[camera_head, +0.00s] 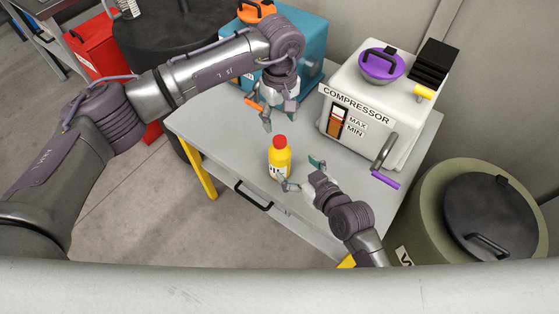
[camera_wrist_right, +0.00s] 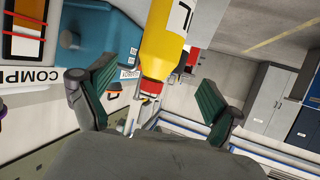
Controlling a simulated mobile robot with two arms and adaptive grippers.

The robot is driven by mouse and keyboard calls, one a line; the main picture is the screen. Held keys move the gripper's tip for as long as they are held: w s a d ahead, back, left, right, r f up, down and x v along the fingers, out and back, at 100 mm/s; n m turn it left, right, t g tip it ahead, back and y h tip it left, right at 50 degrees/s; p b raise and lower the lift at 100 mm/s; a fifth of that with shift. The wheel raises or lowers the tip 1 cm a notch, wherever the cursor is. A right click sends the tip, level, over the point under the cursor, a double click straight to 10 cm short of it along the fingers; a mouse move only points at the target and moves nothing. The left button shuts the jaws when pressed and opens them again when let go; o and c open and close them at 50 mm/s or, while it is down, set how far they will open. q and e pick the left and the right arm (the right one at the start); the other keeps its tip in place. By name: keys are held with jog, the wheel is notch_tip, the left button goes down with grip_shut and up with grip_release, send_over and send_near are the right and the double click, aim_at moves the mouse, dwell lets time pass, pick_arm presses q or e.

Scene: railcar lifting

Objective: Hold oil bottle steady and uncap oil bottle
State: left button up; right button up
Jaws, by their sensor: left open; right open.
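The yellow oil bottle (camera_head: 279,161) with its red cap (camera_head: 279,141) stands upright on the grey table. In the right wrist view the bottle (camera_wrist_right: 165,48) appears upside down, with the cap (camera_wrist_right: 151,87) between the fingers in the picture. My right gripper (camera_head: 301,174) is open at the bottle's lower right side, its two fingers spread and not closed on it. It also shows in the right wrist view (camera_wrist_right: 157,79). My left gripper (camera_head: 270,113) is open and empty, pointing down above and behind the bottle, apart from the cap.
The white compressor (camera_head: 365,105), with a purple-lidded filler and a crank handle, stands on the table's right. A teal box (camera_head: 308,72) stands at the back. A green barrel (camera_head: 440,215) is right of the table. The table's front left (camera_head: 222,150) is clear.

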aim_at(280, 153)
jog(key=x, duration=0.9)
jog(key=shift+w+a, duration=0.1)
jog(key=shift+a, duration=0.05)
